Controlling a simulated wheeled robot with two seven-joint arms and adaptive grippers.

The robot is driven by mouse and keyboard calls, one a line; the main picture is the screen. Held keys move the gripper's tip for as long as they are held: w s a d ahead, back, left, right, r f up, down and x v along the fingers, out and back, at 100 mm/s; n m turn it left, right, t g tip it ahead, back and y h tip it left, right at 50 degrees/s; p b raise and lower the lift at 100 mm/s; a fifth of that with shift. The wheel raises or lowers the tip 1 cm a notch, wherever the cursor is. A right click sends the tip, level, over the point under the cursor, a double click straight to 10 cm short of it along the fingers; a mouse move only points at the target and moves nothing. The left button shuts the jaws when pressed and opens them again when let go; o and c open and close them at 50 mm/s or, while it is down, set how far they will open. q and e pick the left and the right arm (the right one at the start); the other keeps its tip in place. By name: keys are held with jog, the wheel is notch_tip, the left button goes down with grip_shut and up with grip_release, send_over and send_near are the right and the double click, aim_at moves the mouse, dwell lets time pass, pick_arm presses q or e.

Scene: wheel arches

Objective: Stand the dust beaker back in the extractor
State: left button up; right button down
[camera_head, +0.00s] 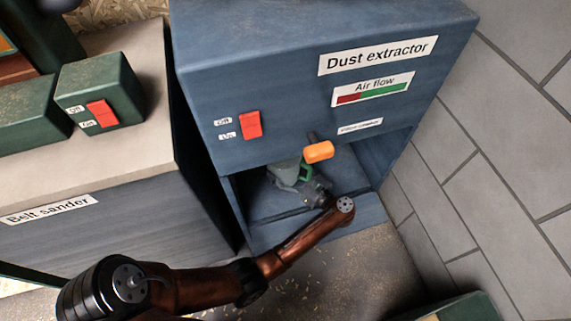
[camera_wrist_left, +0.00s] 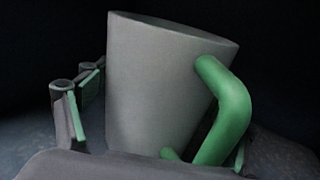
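The dust beaker (camera_head: 283,171) is grey with a green handle and stands inside the open bay of the blue dust extractor (camera_head: 300,95). In the left wrist view the beaker (camera_wrist_left: 155,85) fills the middle, its handle on the right. My left gripper (camera_head: 308,186) reaches into the bay at the beaker. Its fingers are apart, with the beaker between them; a dark gap shows between the left finger and the beaker wall. The right finger is mostly hidden behind the handle. The beaker's underside is hidden. My right gripper is not in view.
An orange-ended lever (camera_head: 318,152) sticks out at the top of the bay, just above the beaker. A red switch (camera_head: 251,124) is on the extractor front. The belt sander (camera_head: 110,225) stands at left, a grey block wall (camera_head: 490,150) at right. Shavings lie on the floor.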

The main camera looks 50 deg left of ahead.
pick_arm(q)
jog(key=o, duration=0.4)
jog(key=shift+d+r, duration=0.1)
jog(key=shift+d, duration=0.1)
jog(key=d, duration=0.7)
jog(key=w+d+p, duration=0.1)
jog(key=d, duration=0.3)
jog(key=shift+d, duration=0.35)
